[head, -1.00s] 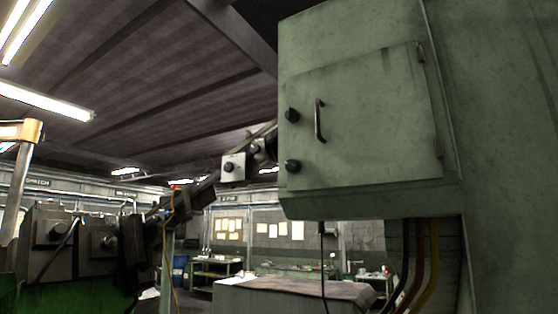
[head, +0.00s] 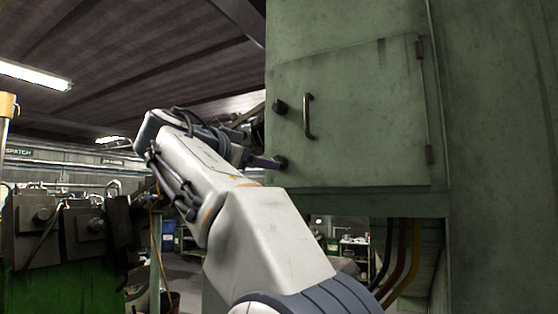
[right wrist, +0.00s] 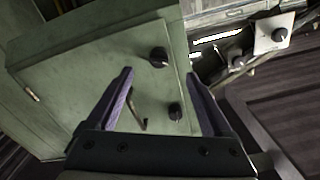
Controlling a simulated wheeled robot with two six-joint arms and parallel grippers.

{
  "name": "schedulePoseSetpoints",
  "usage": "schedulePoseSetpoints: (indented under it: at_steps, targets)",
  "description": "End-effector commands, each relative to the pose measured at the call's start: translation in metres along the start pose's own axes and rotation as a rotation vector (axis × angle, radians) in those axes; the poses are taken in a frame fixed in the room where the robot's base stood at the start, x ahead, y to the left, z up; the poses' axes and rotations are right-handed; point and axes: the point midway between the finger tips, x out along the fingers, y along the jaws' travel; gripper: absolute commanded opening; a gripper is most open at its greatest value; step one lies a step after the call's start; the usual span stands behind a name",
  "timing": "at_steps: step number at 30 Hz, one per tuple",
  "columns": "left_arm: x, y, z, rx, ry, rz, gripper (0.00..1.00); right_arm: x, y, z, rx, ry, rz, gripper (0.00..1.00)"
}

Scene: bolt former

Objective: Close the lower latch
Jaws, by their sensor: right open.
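The green cabinet door (head: 365,115) looks flush in its frame, with a metal handle (head: 308,116). The upper latch, a black knob (head: 281,107), is left of the handle. The lower latch, another black knob (head: 281,162), is below it near the door's lower left corner. My right gripper (head: 266,162) is at the lower latch, its purple finger beside or touching it. In the right wrist view, turned roughly upside down, the open fingers (right wrist: 160,78) straddle the line to the lower latch (right wrist: 158,57); the upper latch (right wrist: 175,112) also shows between them. Contact is unclear. My left gripper is out of view.
Colored cables (head: 398,262) hang below the cabinet. Green machinery with grey boxes (head: 60,230) stands at the left. A grey control box with a black knob (right wrist: 272,32) is beside the cabinet in the right wrist view.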

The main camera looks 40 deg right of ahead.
Motion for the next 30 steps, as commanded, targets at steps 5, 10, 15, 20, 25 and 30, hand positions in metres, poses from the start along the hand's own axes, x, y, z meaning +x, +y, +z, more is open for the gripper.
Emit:
schedulePoseSetpoints:
  at_steps: [5,10,15,20,25,30]
  targets:
    - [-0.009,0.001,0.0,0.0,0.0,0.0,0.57,0.02,0.002,-0.007,0.009,0.013,0.012,0.85]
    - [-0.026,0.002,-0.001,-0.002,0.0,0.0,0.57,0.059,0.002,-0.009,0.006,0.011,0.014,0.85]
    - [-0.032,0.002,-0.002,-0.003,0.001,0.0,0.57,0.085,0.002,-0.004,0.102,0.009,0.004,0.85]
    - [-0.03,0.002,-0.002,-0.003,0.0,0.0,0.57,0.084,0.002,-0.003,0.353,0.009,0.002,0.85]
    - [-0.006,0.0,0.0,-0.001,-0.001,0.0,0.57,0.084,0.003,0.001,0.543,0.01,0.0,0.85]
    - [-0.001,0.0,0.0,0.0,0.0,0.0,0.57,0.084,0.002,-0.002,0.649,0.009,0.001,0.85]
